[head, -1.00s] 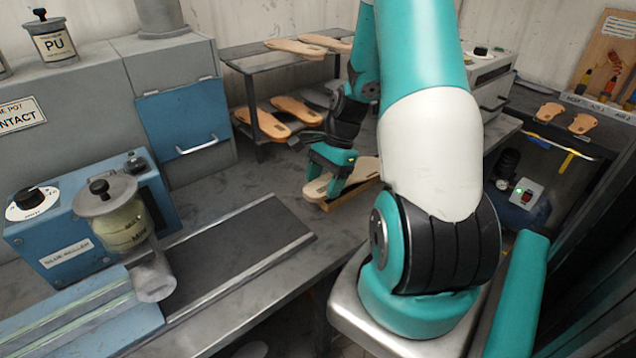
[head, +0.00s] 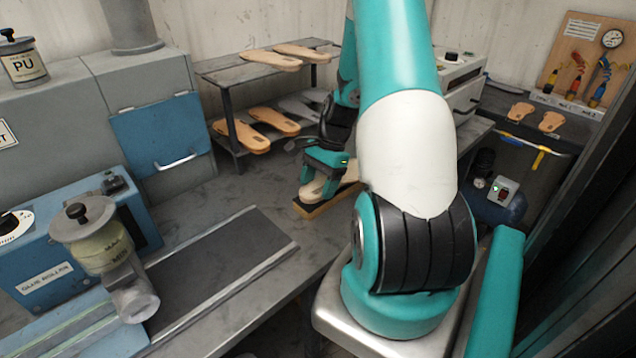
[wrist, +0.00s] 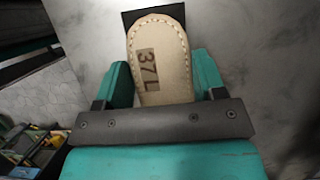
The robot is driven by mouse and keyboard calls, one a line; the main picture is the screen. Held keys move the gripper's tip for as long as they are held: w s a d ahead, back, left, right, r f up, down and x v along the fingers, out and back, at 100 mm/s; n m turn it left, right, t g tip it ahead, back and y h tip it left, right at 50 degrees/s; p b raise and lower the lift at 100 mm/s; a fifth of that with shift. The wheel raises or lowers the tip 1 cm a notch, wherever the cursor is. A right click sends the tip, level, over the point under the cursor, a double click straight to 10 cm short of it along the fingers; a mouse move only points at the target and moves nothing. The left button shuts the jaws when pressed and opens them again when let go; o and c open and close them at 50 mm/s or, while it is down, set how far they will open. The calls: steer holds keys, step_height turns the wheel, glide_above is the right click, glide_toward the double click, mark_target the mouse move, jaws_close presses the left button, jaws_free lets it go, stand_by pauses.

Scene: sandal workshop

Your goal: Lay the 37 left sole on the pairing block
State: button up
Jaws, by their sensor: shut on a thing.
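The 37 left sole (wrist: 172,50) is pale tan with a stitched rim and a "37 L" mark in the wrist view. My gripper (head: 323,172) is shut on it, with one teal finger along each side. In the head view the sole (head: 312,190) shows below the gripper, at the wooden pairing block (head: 322,207) on the bench. The gripper hides part of the block and sole. I cannot tell whether the sole touches the block. A dark patch shows past the sole's tip in the wrist view.
A metal rack (head: 222,72) with several tan soles stands behind, to the left. A blue glue roller (head: 45,262) and a dark conveyor strip (head: 215,270) lie at front left. The grey bench (head: 190,212) is bare between the strip and rack. Two soles (head: 535,117) lie far right.

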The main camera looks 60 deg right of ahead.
steer(key=shift+f, duration=0.2)
steer(key=o, duration=1.1)
steer(key=v, duration=1.7)
steer(key=shift+r+b, duration=0.2)
steer(key=shift+b, duration=0.15)
steer(key=w+a+r+n, duration=0.25)
steer(key=a+n, duration=0.35)
steer(key=a, duration=0.6)
steer(key=w+a+r+n, duration=0.25)
steer(key=a+n, duration=0.45)
steer(key=a, duration=0.6)
steer(key=s+a+n, duration=0.6)
steer(key=a+n, duration=0.1)
steer(key=a, duration=0.2)
steer(key=s+a+n+g, duration=0.1)
steer(key=s+a+n, duration=0.6)
steer(key=a, duration=0.3)
